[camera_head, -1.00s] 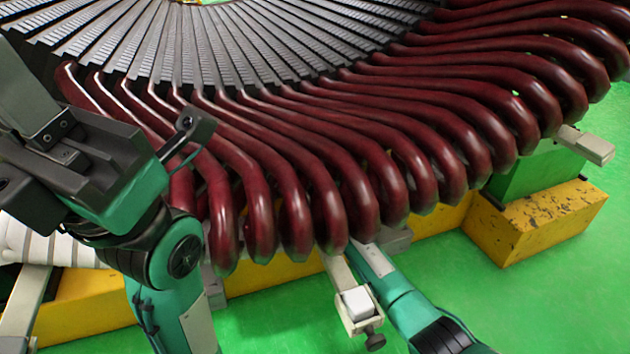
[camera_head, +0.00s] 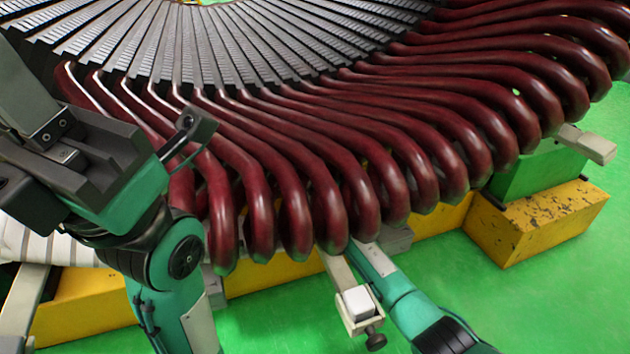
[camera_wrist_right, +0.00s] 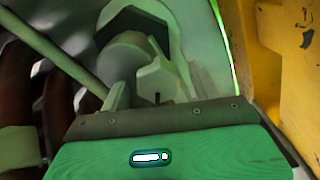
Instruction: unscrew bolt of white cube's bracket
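The white cube (camera_head: 358,302) sits on the end of a pale bracket (camera_head: 338,270) that sticks out below the coils in the head view. A dark bolt (camera_head: 375,341) is at the bracket's lower end, just below the cube. My right arm (camera_head: 400,300) passes right beside the bracket; its gripper is hidden under the coils. In the right wrist view, pale parts of my right gripper (camera_wrist_right: 140,88) stand before a round part (camera_wrist_right: 124,55) and a hexagonal shape (camera_wrist_right: 150,22). Whether they touch is unclear. My left gripper (camera_head: 100,150) is over the left coils, its fingertips unclear.
Another pale bracket (camera_head: 588,145) juts out at the right. The green floor (camera_head: 560,300) is clear at the lower right.

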